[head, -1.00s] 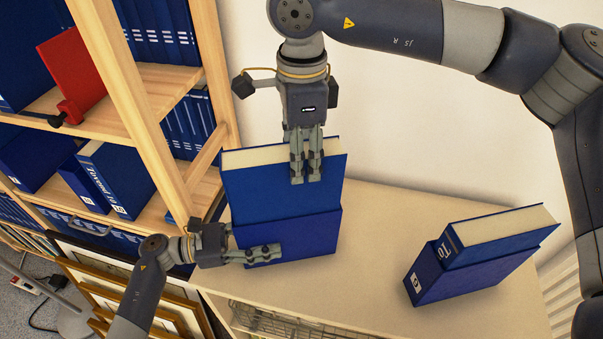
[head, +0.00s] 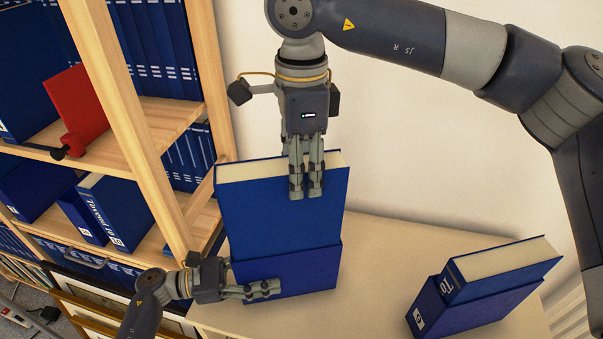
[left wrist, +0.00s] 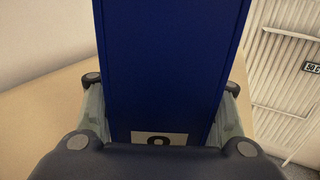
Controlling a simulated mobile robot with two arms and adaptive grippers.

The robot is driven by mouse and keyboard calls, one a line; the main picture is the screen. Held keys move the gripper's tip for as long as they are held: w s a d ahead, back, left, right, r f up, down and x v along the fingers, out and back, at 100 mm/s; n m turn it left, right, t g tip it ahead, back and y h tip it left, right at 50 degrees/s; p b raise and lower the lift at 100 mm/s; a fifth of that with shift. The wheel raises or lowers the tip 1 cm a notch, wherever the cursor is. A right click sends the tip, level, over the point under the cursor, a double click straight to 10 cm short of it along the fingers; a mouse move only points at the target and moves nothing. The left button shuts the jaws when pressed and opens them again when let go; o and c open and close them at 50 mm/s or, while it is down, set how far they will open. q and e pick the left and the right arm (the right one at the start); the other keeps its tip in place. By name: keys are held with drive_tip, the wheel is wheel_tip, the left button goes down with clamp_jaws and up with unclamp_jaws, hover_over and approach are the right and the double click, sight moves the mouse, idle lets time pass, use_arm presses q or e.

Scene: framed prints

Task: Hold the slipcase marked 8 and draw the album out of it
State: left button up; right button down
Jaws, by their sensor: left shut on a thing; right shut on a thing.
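The blue slipcase (head: 300,273) stands on the pale cabinet top, the blue album (head: 262,215) rising well out of its top. My left gripper (head: 265,290) is shut on the slipcase low on its left side. In the left wrist view the blue spine (left wrist: 170,65) lies between the fingers, with a white label (left wrist: 158,137) partly hidden at the bottom; its number is cut off. My right gripper (head: 306,190) is shut on the top of the album from above. Its far finger is hidden behind the cover.
A wooden shelf (head: 150,135) with blue binders and a red board (head: 75,105) is at the left. Bare cabinet top lies between the two slipcases.

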use_arm(q)
drive_tip(key=shift+f, duration=0.1)
use_arm(e)
drive_tip(key=shift+r, duration=3.3)
use_arm(q)
drive_tip(key=shift+s, duration=0.1)
use_arm(e)
drive_tip(key=shift+r, duration=0.15)
use_arm(q)
drive_tip(key=o, duration=1.2)
drive_tip(key=shift+o, duration=0.8)
